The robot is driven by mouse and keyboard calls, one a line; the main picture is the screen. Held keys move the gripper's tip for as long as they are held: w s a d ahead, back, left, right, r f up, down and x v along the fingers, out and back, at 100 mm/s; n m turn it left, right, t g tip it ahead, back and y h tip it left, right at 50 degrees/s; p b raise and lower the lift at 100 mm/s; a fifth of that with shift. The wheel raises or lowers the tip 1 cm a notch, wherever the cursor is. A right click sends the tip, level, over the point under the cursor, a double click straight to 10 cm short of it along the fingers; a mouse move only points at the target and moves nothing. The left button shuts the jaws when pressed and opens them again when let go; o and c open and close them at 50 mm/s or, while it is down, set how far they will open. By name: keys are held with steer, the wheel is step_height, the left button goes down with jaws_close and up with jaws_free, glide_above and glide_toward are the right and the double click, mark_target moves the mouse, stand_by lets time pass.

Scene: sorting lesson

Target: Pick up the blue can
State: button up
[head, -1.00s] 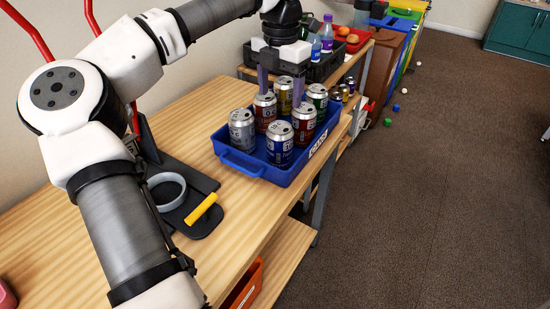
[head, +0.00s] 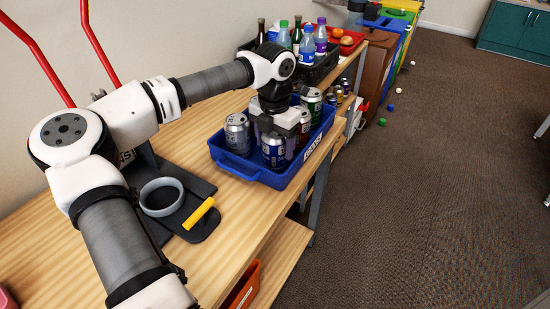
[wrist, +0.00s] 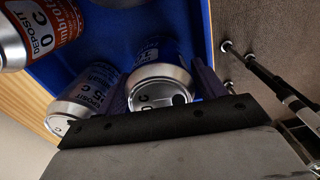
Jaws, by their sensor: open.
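The blue can (head: 273,153) stands upright at the near end of the blue tray (head: 236,163). In the wrist view the blue can (wrist: 158,58) shows its silver lid just beyond my gripper's edge. My gripper (head: 275,142) points down over the can, its fingers apart. In the wrist view my gripper (wrist: 162,86) has one purple finger on each side of the can. It is open, and I cannot tell whether either finger touches the can. My gripper hides part of the can's top in the head view.
A silver can (head: 237,134) stands close to the left, with a green can (head: 312,100) and others behind. A red can (wrist: 42,28) shows at upper left in the wrist view.

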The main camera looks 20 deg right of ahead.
steer(key=shift+f, duration=0.25)
steer(key=c, duration=0.9)
steer(key=shift+r, duration=0.1)
steer(key=shift+c, duration=0.2)
